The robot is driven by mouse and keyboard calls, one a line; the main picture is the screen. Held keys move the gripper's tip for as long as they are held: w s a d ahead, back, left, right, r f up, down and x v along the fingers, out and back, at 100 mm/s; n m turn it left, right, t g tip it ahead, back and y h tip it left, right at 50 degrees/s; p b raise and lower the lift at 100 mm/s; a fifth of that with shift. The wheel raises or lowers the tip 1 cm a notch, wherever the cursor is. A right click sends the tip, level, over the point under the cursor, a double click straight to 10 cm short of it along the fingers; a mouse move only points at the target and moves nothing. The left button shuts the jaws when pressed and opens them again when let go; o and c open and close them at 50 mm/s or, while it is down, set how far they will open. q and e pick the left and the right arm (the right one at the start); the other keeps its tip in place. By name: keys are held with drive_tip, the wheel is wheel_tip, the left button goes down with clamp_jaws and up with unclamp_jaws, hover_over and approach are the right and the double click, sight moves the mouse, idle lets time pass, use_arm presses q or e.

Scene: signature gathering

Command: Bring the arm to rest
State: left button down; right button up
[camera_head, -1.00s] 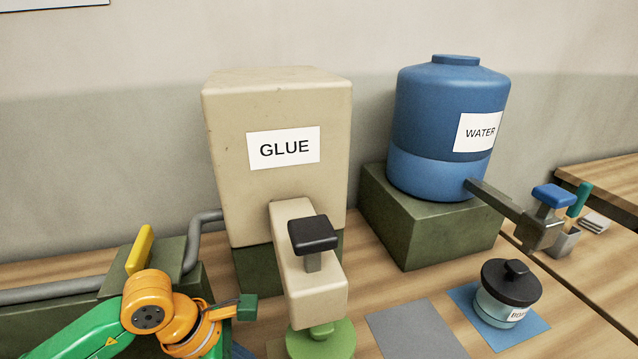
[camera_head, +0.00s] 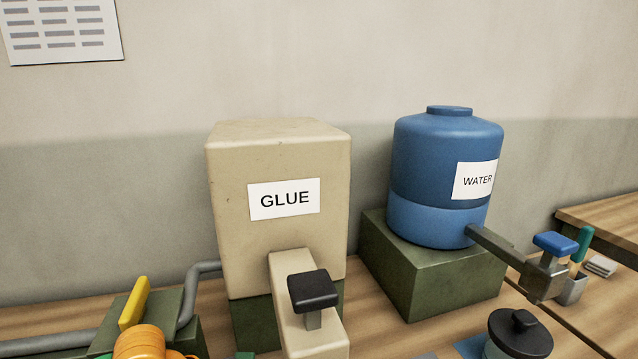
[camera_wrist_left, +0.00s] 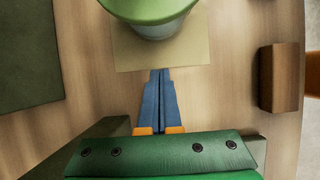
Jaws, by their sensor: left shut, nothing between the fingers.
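My left arm (camera_head: 145,343) shows only as an orange joint at the bottom left of the head view; its fingers are out of that view. In the left wrist view my left gripper (camera_wrist_left: 158,72) has its two blue fingers together, with nothing between them. The fingertips point at the near edge of a tan mat (camera_wrist_left: 128,52). A round container with a green lid (camera_wrist_left: 150,8) stands on this mat, just beyond the fingertips. My right gripper is not in view.
A beige GLUE dispenser (camera_head: 235,235) with a black-topped tap stands mid-table. A blue WATER tank (camera_head: 430,165) sits on a green block (camera_head: 390,255) to its right. A black-lidded jar (camera_head: 520,335) is at the lower right. A brown block (camera_wrist_left: 279,78) lies right of the fingers.

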use_arm(q)
drive_tip(key=shift+f, duration=0.1)
idle(0.7)
drive_tip(key=shift+f+b, duration=1.5)
drive_tip(key=shift+b, duration=0.25)
drive_tip(key=shift+r+p, duration=0.35)
drive_tip(key=shift+r, duration=0.25)
drive_tip(key=shift+w+d, duration=0.25)
drive_tip(key=shift+d, duration=0.6)
drive_tip(key=shift+w+d, duration=0.2)
drive_tip(key=shift+d, duration=0.7)
drive_tip(key=shift+d+r+b, duration=0.1)
drive_tip(key=shift+d+b, duration=0.05)
drive_tip(key=shift+b, duration=0.15)
